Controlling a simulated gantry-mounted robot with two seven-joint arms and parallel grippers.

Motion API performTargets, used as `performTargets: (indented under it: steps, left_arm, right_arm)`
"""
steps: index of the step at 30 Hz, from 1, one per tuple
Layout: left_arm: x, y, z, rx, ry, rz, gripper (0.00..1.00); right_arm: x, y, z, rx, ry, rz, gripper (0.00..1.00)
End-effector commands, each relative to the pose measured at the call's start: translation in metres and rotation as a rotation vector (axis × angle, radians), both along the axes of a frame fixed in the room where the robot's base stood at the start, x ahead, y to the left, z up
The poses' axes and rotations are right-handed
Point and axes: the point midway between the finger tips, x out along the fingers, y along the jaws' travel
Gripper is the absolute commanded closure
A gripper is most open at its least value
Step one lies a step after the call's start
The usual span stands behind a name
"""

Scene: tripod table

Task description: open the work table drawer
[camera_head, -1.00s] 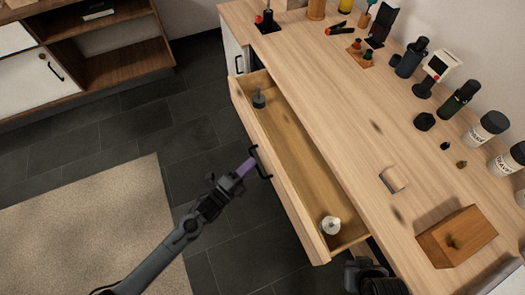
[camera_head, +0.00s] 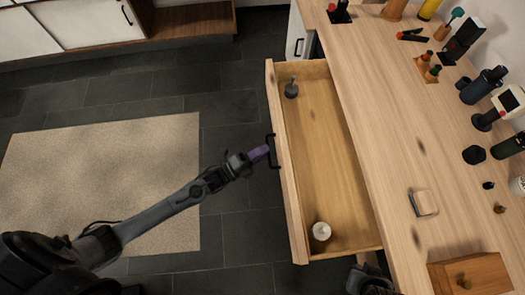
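The work table (camera_head: 385,130) has a pale wooden top along the right. Its drawer (camera_head: 325,150) is pulled well out, showing its bare wooden inside. A dark object (camera_head: 291,89) stands at the drawer's far end and a pale round object (camera_head: 320,232) at its near end. The drawer's black handle (camera_head: 273,151) is on the front panel. My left gripper (camera_head: 264,152) has purple fingers that reach the handle; they seem closed around its bar, though the fingertips are small here. My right gripper (camera_head: 370,282) shows only partly at the bottom edge, below the drawer; its fingers are unclear.
Bottles, tools and holders line the table's back edge at right. A wooden box (camera_head: 470,275) sits at the near right, and a small block (camera_head: 424,203) lies mid-table. A cabinet (camera_head: 95,22) stands far left. Dark tiled floor and a beige rug (camera_head: 100,180) lie clear left.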

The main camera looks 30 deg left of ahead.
Motion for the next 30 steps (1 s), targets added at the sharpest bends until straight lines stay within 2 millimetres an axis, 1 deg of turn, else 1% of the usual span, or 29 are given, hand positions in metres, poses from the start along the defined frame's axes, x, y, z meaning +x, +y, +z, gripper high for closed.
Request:
performTargets:
  steps: [1, 3, 4, 12, 16, 20, 30]
  left_arm:
    - [0.0, 0.0, 0.0, -0.001, -0.001, 0.0, 0.75]
    - [0.0, 0.0, 0.0, 0.0, 0.0, 0.0, 0.65]
    - [0.0, 0.0, 0.0, 0.0, 0.0, 0.0, 0.62]
    - [0.0, 0.0, 0.0, 0.001, 0.001, 0.0, 0.62]
    - [-0.006, 0.003, -0.002, 0.002, 0.003, 0.001, 0.62]
    - [-0.018, 0.012, -0.004, 0.003, 0.003, 0.001, 0.62]
    - [-0.066, 0.041, -0.013, 0.001, 0.004, 0.0, 0.62]
  right_arm:
    - [0.0, 0.0, 0.0, 0.0, 0.0, 0.0, 1.0]
    - [0.0, 0.0, 0.0, 0.0, 0.0, 0.0, 1.0]
    - [0.0, 0.0, 0.0, 0.0, 0.0, 0.0, 1.0]
    - [0.0, 0.0, 0.0, 0.0, 0.001, 0.0, 1.0]
    - [0.0, 0.0, 0.002, 0.0, 0.001, 0.0, 1.0]
    - [0.0, 0.0, 0.006, 0.0, 0.001, 0.0, 1.0]
    - [0.0, 0.0, 0.016, 0.0, 0.001, 0.0, 1.0]
